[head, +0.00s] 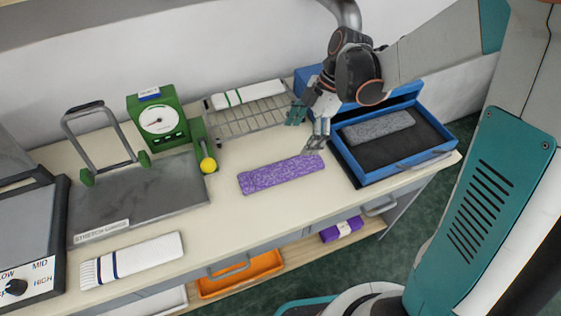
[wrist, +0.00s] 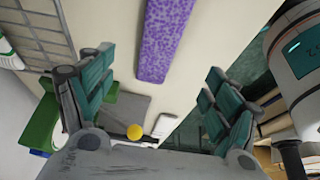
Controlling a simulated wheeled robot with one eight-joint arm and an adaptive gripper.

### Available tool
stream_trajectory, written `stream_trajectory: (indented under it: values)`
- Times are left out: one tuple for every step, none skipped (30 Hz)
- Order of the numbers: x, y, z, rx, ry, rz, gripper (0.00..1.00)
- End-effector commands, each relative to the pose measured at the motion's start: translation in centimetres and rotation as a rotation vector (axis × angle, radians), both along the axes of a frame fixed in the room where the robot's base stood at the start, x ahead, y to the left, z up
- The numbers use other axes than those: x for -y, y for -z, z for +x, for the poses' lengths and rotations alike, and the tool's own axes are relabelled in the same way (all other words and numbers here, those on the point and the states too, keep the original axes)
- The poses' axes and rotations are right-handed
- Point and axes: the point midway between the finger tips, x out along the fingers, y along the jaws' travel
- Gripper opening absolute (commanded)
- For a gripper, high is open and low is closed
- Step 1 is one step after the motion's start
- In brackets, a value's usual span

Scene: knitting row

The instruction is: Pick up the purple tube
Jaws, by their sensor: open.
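The purple tube (head: 281,174) is a long, flat, speckled knitted piece lying on the cream worktop, slanting up to the right. In the wrist view the purple tube (wrist: 165,40) runs from the top edge down to the space between my fingers. My gripper (head: 308,128) is beyond and above the tube's right end in the head view, apart from it. It is open and empty, its teal-padded fingers spread wide in the wrist view (wrist: 158,95).
A blue tray (head: 436,155) with a grey knitted piece (head: 379,127) stands right. A wire rack (head: 250,117) with a white piece is behind. A green dial gauge (head: 158,118), metal plate (head: 140,200) and striped white piece (head: 131,260) are left. A purple bundle (head: 341,229) lies on the lower shelf.

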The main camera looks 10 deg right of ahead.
Motion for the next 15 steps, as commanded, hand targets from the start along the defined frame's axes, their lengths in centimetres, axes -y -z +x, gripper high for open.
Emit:
stream_trajectory:
  values:
    - [-0.3,0.9,0.0,0.0,-0.003,0.001,0.82]
    - [-0.5,1.3,-0.1,0.0,-0.004,0.001,0.82]
    - [-0.7,2.0,-0.2,0.0,-0.003,0.001,0.82]
    - [-1.0,2.6,-0.3,0.0,-0.003,0.001,0.82]
    - [-1.2,3.2,-0.3,0.0,-0.003,0.0,0.82]
    - [-1.5,3.9,-0.4,0.001,-0.003,0.0,0.82]
    - [-1.7,4.5,-0.4,0.001,-0.003,0.0,0.82]
    - [-1.9,4.9,-0.5,0.001,-0.003,0.0,0.82]
    - [-2.1,5.6,-0.6,0.002,-0.001,0.0,0.82]
    - [-2.3,6.0,-0.6,0.002,-0.001,0.0,0.82]
    - [-2.5,6.3,-0.6,0.001,-0.001,0.0,0.82]
    - [-2.7,6.7,-0.7,0.001,-0.001,0.0,0.82]
    - [-2.8,6.9,-0.7,0.001,-0.001,0.0,0.82]
    - [-2.9,7.1,-0.8,0.001,-0.001,0.0,0.82]
    - [-2.9,7.3,-0.8,0.001,0.0,0.0,0.82]
